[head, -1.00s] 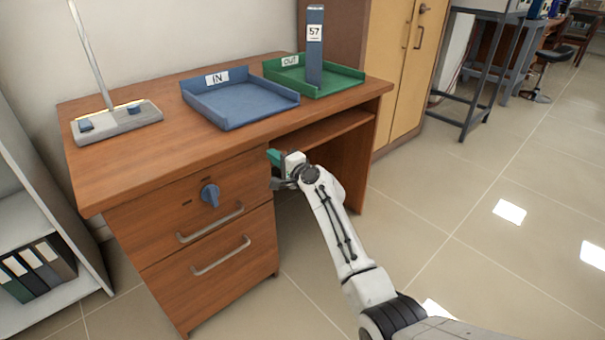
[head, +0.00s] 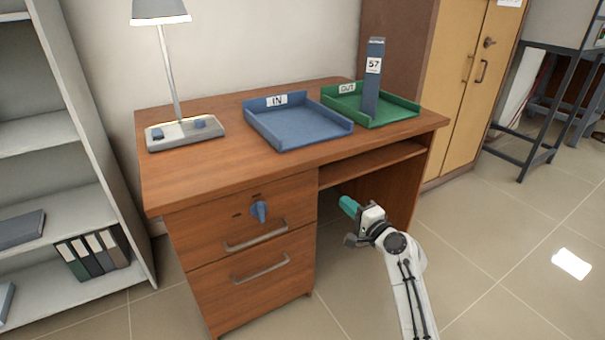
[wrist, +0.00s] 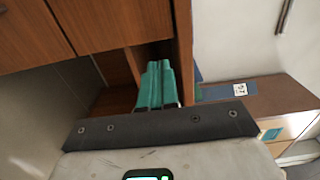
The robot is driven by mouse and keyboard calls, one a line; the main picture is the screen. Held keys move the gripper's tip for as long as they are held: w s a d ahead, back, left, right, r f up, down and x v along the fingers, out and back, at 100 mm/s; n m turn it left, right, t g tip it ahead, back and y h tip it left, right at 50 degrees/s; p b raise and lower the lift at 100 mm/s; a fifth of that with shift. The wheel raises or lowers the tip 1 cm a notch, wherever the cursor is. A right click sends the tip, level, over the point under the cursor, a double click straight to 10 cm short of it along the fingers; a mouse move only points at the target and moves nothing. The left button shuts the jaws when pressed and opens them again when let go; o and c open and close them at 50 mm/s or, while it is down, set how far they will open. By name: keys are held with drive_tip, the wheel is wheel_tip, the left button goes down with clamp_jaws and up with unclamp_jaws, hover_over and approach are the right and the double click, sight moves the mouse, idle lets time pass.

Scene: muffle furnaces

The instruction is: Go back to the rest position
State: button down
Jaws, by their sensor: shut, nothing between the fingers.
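My gripper (head: 348,205) has teal fingers and is in front of the desk's open knee space, right of the drawers, at the end of my white arm. In the wrist view my gripper (wrist: 157,85) shows its teal fingers together and empty. The wooden desk (head: 205,175) stands ahead of me, and the gripper appears clear of it. The desk's drawers are closed, and a blue knob (head: 259,210) sits on the upper drawer.
On the desk are a lamp (head: 185,133), an empty blue IN tray (head: 298,126) and a green OUT tray (head: 405,112) holding a blue binder (head: 373,85) marked 57. A shelf (head: 60,200) stands left, a cabinet (head: 465,90) right. The floor at right is open.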

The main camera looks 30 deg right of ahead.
drive_tip(key=s+a+f+n+g+y, duration=0.35)
drive_tip(key=s+a+f+n, duration=0.4)
drive_tip(key=a, duration=0.25)
drive_tip(key=s+a+f+n+g, duration=0.3)
drive_tip(key=s+f+g, duration=0.1)
drive_tip(key=s, duration=0.5)
drive_tip(key=s+a+f+n+g, duration=0.4)
drive_tip(key=s+f+g, duration=0.1)
drive_tip(key=s, duration=0.4)
drive_tip(key=s+d+r+n+g+h+p, duration=0.1)
drive_tip(key=s+n+g+h, duration=0.1)
drive_tip(key=s, duration=0.6)
drive_tip(key=s+r+n+g+h, duration=0.1)
drive_tip(key=s+r+g+h, duration=0.15)
drive_tip(key=s, duration=0.65)
wheel_tip(320, 180, up, 18)
drive_tip(key=p, duration=2)
drive_tip(key=shift+w+r+y, duration=0.25)
drive_tip(key=shift+w+y, duration=0.15)
drive_tip(key=shift+d, duration=0.1)
